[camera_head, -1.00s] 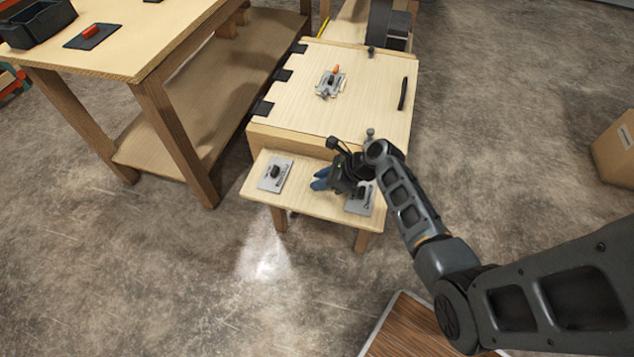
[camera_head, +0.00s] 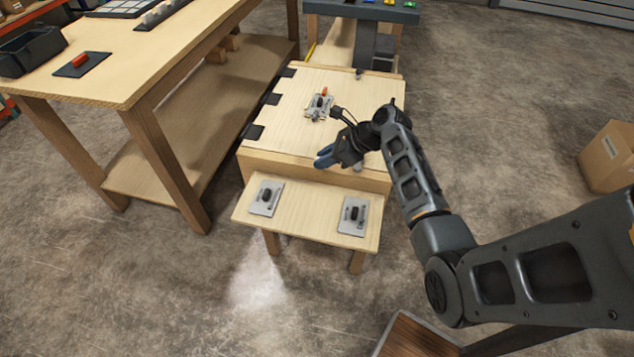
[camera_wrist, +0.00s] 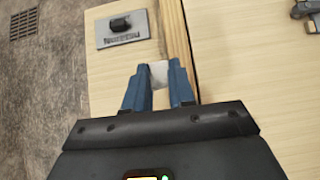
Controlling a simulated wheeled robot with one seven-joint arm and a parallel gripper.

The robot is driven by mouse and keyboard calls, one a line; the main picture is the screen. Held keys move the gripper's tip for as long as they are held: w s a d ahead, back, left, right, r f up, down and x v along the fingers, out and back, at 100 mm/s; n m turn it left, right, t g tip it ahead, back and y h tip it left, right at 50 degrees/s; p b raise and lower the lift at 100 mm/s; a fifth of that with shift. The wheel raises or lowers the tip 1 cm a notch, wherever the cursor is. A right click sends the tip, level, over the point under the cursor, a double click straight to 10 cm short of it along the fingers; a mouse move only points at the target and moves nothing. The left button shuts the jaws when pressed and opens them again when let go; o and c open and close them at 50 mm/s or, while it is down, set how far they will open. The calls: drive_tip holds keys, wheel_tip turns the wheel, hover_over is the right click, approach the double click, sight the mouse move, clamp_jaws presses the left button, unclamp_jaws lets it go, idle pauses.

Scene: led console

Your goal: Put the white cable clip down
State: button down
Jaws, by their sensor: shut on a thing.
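My gripper (camera_head: 326,158) is over the front part of the light wooden console top (camera_head: 349,100). In the wrist view its blue fingers (camera_wrist: 159,88) are shut on a small white thing, the white cable clip (camera_wrist: 158,73). Only part of the clip shows between the fingertips, and in the head view I cannot make it out. The gripper is above the edge between the console top and the lower front shelf (camera_head: 308,215); the exact height is hard to tell.
The front shelf bears two grey plates with black knobs, a left one (camera_head: 266,198) and a right one (camera_head: 353,215). A latch with an orange tip (camera_head: 319,104) is on the console top. A workbench (camera_head: 150,60) stands at left, a cardboard box (camera_head: 608,158) at right.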

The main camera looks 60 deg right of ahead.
drive_tip(key=shift+w+d+r, duration=0.2)
drive_tip(key=shift+d+r, duration=0.3)
drive_tip(key=shift+d, duration=0.35)
drive_tip(key=shift+w+d+r, duration=0.15)
drive_tip(key=shift+d+r, duration=0.35)
drive_tip(key=shift+d, duration=0.3)
drive_tip(key=shift+m+h, duration=0.4)
drive_tip(key=shift+m, duration=0.2)
drive_tip(key=a+f, duration=0.2)
drive_tip(key=s+a+f, duration=0.1)
drive_tip(key=a, duration=0.2)
drive_tip(key=s+a+f, duration=0.1)
drive_tip(key=a+f, duration=0.1)
drive_tip(key=a, duration=0.1)
drive_tip(key=shift+f, duration=0.35)
drive_tip(key=shift+m+h, duration=0.3)
drive_tip(key=shift+m, duration=0.1)
drive_tip(key=a, duration=0.2)
drive_tip(key=a+f, duration=0.1)
drive_tip(key=a, duration=0.4)
drive_tip(key=shift+f, duration=0.35)
drive_tip(key=w+a+r+m, duration=0.1)
drive_tip(key=a+r, duration=0.1)
drive_tip(key=a, duration=0.6)
drive_tip(key=w+a+r+h, duration=0.1)
drive_tip(key=w+a+r, duration=0.1)
drive_tip(key=a, duration=0.7)
drive_tip(key=shift+a+r+m+h, duration=0.2)
drive_tip(key=shift+r+m+h, duration=0.1)
drive_tip(key=shift+r+m, duration=0.15)
